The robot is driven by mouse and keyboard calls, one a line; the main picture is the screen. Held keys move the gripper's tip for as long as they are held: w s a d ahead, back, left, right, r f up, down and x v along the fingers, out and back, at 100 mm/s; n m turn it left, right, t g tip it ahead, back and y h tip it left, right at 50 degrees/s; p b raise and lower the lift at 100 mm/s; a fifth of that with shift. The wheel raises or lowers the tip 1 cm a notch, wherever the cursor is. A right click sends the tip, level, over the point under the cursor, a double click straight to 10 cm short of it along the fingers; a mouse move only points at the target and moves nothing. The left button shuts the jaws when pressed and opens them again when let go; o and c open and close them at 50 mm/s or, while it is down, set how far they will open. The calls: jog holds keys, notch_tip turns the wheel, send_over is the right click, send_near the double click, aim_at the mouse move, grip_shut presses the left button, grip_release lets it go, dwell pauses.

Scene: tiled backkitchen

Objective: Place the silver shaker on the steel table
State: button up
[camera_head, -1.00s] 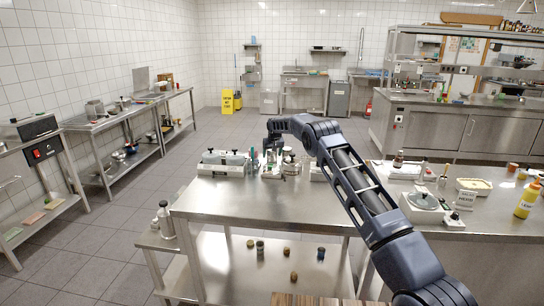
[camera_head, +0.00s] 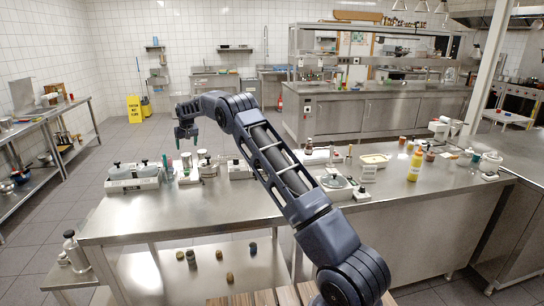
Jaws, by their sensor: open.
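The steel table (camera_head: 190,215) stands in front of me with a wide bare top. A silver shaker-like bottle with a dark top (camera_head: 75,250) stands upright at the lower left, beside the table's left end and below its top. Small silver canisters (camera_head: 207,165) also stand at the table's far edge; I cannot tell for sure which piece is the named shaker. My gripper (camera_head: 186,136) is open, pointing down above the far edge, left of the canisters. I see nothing held in it. It is well apart from the silver bottle.
A grey twin-topped device (camera_head: 134,177) sits at the table's far left. A scale (camera_head: 336,184), a yellow bottle (camera_head: 415,165) and jars crowd the right side. Small jars stand on the lower shelf (camera_head: 160,275). The table's front left top is clear, as is the floor to the left.

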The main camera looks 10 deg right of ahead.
jog(key=s+d+r+m, duration=0.1)
jog(key=s+d+r, duration=0.4)
jog(key=d+r, duration=0.35)
jog(key=s+d+r, duration=0.5)
jog(key=d+r, duration=0.3)
jog(key=r, duration=0.1)
jog(key=s+d+r+m, duration=0.1)
jog(key=s+d+r, duration=0.3)
jog(key=s+d, duration=0.4)
jog(key=s+d+r, duration=0.5)
jog(key=s+d, duration=0.2)
jog(key=s, duration=0.3)
jog(key=s+d+m+h, duration=0.1)
jog(key=s+d, duration=0.4)
jog(key=s, duration=0.5)
jog(key=s+d, duration=0.4)
jog(key=s, duration=0.7)
jog(key=s+d+f, duration=0.1)
jog(key=s+f, duration=0.2)
jog(key=s, duration=0.3)
jog(key=s+d+f+m, duration=0.1)
jog(key=s+d+f, duration=0.1)
jog(key=s, duration=0.5)
jog(key=s+d+f, duration=0.1)
jog(key=s+f, duration=0.3)
jog(key=s, duration=0.2)
jog(key=shift+s+d+f+t+h, duration=0.15)
jog(key=shift+d+f+t+h, duration=0.15)
jog(key=shift+f+h, duration=0.1)
